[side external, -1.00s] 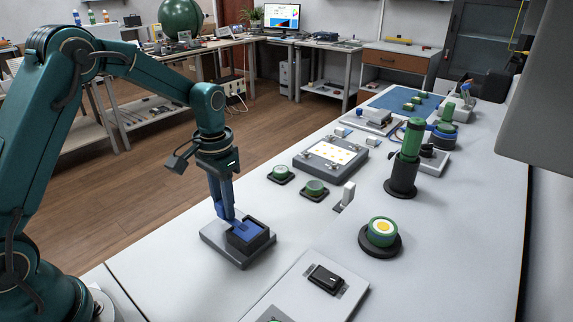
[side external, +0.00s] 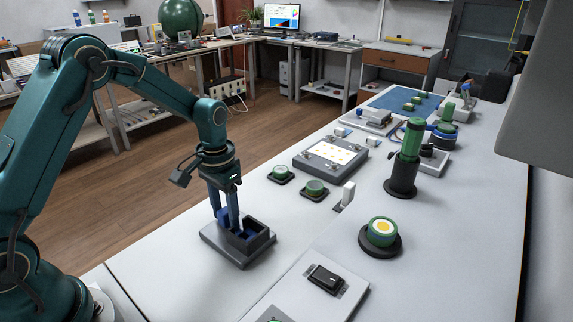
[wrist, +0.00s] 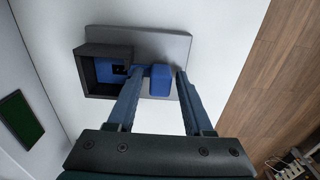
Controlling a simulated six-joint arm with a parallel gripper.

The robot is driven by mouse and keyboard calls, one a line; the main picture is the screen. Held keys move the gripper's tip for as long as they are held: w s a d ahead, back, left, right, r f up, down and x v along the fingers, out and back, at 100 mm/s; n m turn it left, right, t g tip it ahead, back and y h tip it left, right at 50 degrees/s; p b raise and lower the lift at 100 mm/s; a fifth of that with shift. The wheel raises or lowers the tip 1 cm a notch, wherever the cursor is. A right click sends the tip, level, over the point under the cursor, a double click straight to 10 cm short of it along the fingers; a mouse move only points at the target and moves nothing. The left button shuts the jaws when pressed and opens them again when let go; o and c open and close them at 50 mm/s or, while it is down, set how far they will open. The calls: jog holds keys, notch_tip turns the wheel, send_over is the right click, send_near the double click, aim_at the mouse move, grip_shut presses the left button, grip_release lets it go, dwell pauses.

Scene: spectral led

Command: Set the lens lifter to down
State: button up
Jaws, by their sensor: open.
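A grey base plate (side external: 210,236) carries an open-topped black box (side external: 262,238) with blue inside. A blue block stands on the plate beside the box; in the wrist view the blue block (wrist: 160,80) shows between my fingertips. My gripper (side external: 226,216) is open, pointing down over this fixture, its fingers on either side of the block; it also shows in the wrist view (wrist: 157,75). I cannot tell whether the fingers touch the block. No label shows which part is the lens lifter. A white upright lever (side external: 348,193) in a dark slot stands to the right.
A black rocker switch (side external: 326,277) sits on a light panel in front. A green knob with a yellow centre (side external: 382,231) and a green cylinder on a black stand (side external: 411,140) are to the right. Two green buttons (side external: 314,187) and a grey lit tray (side external: 331,153) lie behind.

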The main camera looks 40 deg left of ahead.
dwell(0.4)
jog(key=shift+r, duration=2.55)
jog(key=shift+w+d+r, duration=0.1)
jog(key=shift+r, duration=0.15)
jog(key=s+d+r+t, duration=0.2)
jog(key=r, duration=0.4)
jog(key=s+d+r+t, duration=0.2)
jog(key=s+r, duration=0.1)
jog(key=r, duration=0.2)
jog(key=s+d+f+t, duration=0.1)
jog(key=s+d, duration=0.1)
jog(key=s, duration=0.9)
jog(key=shift+s+f+t, duration=0.15)
jog(key=shift+f+t, duration=0.15)
